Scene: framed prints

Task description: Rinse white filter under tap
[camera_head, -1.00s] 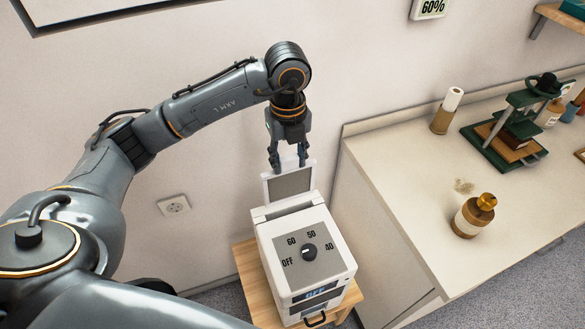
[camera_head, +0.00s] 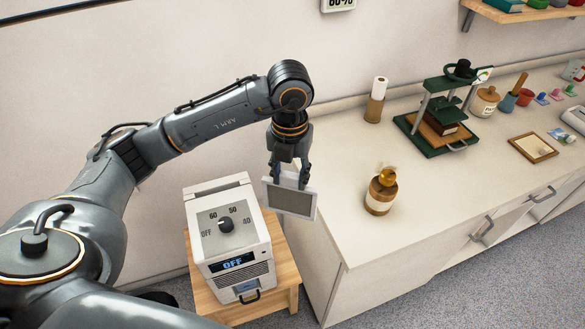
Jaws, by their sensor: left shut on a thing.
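The white filter (camera_head: 290,198) is a flat white frame around a grey mesh panel. My left gripper (camera_head: 289,182) is shut on its top edge and holds it upright in the air, slightly tilted. The filter hangs beside the upper right of the white machine (camera_head: 238,283), near the left end of the counter. The machine has a dial at its top and a display reading OFF. It stands on a small wooden stand (camera_head: 284,262). No tap shows in this view. My right gripper is not in view.
The counter (camera_head: 335,237) runs to the right, its front left area bare. On it stand a brown-and-cream bottle (camera_head: 381,194), a paper roll (camera_head: 376,102), a green press (camera_head: 446,120), a wooden-framed piece (camera_head: 533,147) and several small jars. A shelf (camera_head: 530,14) hangs above.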

